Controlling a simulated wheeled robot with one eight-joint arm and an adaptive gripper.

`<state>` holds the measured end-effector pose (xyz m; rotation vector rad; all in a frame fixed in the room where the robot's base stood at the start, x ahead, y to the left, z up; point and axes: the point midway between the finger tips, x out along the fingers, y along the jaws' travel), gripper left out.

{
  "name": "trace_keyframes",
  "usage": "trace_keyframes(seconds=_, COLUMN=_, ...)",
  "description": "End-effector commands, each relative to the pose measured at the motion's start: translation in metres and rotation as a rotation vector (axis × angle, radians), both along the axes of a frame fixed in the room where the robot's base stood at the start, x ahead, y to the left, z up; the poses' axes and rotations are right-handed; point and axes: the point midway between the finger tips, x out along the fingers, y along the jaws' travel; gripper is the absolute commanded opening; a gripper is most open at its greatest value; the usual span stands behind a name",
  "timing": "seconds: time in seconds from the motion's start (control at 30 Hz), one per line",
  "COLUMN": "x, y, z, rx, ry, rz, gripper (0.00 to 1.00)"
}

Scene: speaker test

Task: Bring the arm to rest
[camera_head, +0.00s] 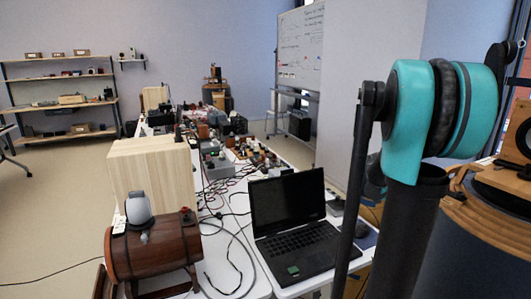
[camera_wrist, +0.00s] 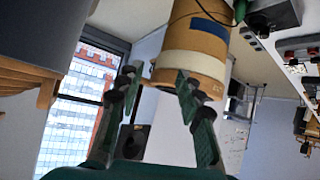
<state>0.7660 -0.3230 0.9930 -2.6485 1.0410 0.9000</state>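My arm (camera_head: 411,120), with teal joint covers and dark links, stands upright at the right of the head view. My gripper is not seen in the head view. In the wrist view my gripper (camera_wrist: 158,82) shows two dark green fingers spread apart, with nothing held between them. The right fingertip overlaps a tan cylinder with a white band and a blue patch (camera_wrist: 195,50) in the picture. I cannot tell whether they touch.
A white table (camera_head: 215,245) holds a black open laptop (camera_head: 288,205), a wooden barrel-shaped object (camera_head: 155,245), a pale wooden box (camera_head: 150,170) and cables. A wooden round piece (camera_head: 490,215) stands close to my arm at right.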

Motion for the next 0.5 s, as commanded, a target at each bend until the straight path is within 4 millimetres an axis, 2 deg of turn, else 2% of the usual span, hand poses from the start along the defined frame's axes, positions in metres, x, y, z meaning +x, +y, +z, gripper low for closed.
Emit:
trace_keyframes(seconds=0.03, x=-0.020, y=0.031, z=-0.013, rx=0.024, ry=0.043, rz=0.044, gripper=0.36)
trace_keyframes(seconds=0.2, x=-0.087, y=0.117, z=-0.058, rx=0.106, ry=0.194, rz=0.199, gripper=0.36)
trace_keyframes(seconds=0.4, x=-0.176, y=0.207, z=-0.111, rx=0.193, ry=0.362, rz=0.420, gripper=0.36)
trace_keyframes(seconds=0.5, x=-0.217, y=0.240, z=-0.133, rx=0.229, ry=0.428, rz=0.525, gripper=0.36)
